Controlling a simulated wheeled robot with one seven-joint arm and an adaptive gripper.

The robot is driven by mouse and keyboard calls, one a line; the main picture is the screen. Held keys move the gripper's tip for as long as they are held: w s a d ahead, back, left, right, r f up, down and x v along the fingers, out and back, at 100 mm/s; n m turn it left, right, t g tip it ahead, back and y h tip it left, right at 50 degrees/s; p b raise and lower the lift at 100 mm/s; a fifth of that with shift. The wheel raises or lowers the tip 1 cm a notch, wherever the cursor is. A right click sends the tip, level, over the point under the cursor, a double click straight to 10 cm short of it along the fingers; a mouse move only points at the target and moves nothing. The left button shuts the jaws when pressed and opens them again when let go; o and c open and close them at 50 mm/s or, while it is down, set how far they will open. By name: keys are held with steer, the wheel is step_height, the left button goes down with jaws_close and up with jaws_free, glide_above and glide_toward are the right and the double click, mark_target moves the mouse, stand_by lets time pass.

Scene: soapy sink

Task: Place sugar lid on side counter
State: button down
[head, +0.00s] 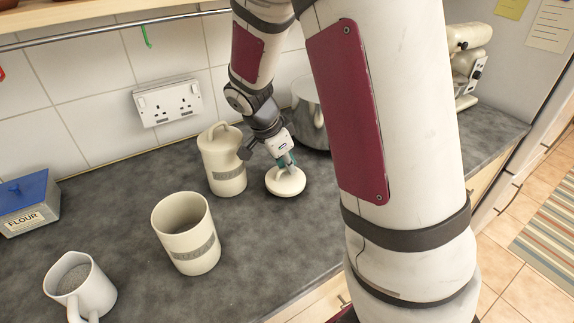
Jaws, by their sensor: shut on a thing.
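The cream round lid (286,186) is at the grey counter right of the canisters, with its handle upward. My gripper (286,163) is above it and shut on its handle. I cannot tell whether the lid touches the counter or hangs just above it. An open cream canister (185,235) without a lid stands upright at front left of the lid. Its label band is too small to read. The fingertips are partly lost against the handle.
A lidded cream canister (222,165) stands close left of my gripper. A steel pot (311,115) is behind, partly hidden by my arm. A jug (80,288) and a blue-lidded flour box (28,203) are at left. Counter (262,248) is bare in front of the lid.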

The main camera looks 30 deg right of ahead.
steer(key=shift+f, duration=0.4)
steer(key=c, duration=1.7)
jaws_free()
steer(key=v, duration=1.1)
steer(key=shift+s+a+r+n+t+y, duration=0.7)
steer(key=shift+s+a+r+n, duration=0.65)
steer(key=shift+s+n, duration=2)
steer(key=shift+s+a+r+n+t+y, duration=0.7)
steer(key=shift+s+a+r+n, duration=0.6)
steer(key=shift+s+n, duration=2.05)
steer(key=shift+s+a+r+n+t+y, duration=0.7)
steer(key=shift+s+a+r+n, duration=0.65)
steer(key=shift+s+n, duration=1.95)
